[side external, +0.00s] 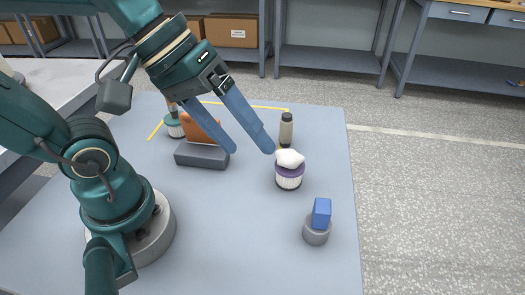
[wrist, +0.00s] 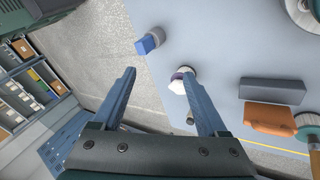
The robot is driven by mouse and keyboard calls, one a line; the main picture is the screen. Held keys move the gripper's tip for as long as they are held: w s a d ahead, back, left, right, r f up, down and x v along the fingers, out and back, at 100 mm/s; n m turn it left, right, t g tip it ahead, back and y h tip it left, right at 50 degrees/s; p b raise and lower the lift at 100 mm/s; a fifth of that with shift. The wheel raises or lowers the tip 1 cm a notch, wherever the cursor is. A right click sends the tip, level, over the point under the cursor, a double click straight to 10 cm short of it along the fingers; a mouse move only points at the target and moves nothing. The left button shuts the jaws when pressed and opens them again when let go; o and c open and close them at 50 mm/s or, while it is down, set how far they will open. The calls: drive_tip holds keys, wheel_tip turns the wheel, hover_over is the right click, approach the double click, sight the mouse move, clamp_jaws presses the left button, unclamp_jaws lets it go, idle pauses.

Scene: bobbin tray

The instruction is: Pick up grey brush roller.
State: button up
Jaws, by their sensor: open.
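The only grey round piece I see is a short grey cylinder (side external: 316,236), standing at the near right of the blue mat with a blue block (side external: 321,212) on it. I take it as the grey brush roller; bristles are too small to tell. In the wrist view the grey cylinder (wrist: 158,34) lies up and left of the fingers, beside the blue block (wrist: 144,46). My gripper (side external: 250,149) is open and empty, above the mat and apart from the cylinder. Its two blue fingers also show in the wrist view (wrist: 158,72).
A purple-banded white roller with a white lump on top (side external: 289,178) stands close to the fingers. A dark-capped bottle (side external: 286,130) is behind it. A dark grey block (side external: 202,156), an orange block (side external: 200,128) and a teal round piece (side external: 173,127) stand left. The mat's front middle is clear.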

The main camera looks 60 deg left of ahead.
drive_tip(key=w+d+r+n+h, duration=0.2)
drive_tip(key=w+n+h, duration=0.1)
drive_tip(key=w+n, duration=0.25)
drive_tip(key=n+t, duration=0.5)
drive_tip(key=n, duration=1.4)
hover_over(286, 130)
drive_tip(key=a, duration=0.2)
wheel_tip(286, 130, down, 8)
drive_tip(key=shift+s+f, duration=0.1)
drive_tip(key=shift+f, duration=0.15)
wheel_tip(286, 130, down, 7)
drive_tip(key=x, duration=0.4)
drive_tip(key=shift+w+d+f, duration=0.15)
drive_tip(key=shift+w, duration=0.25)
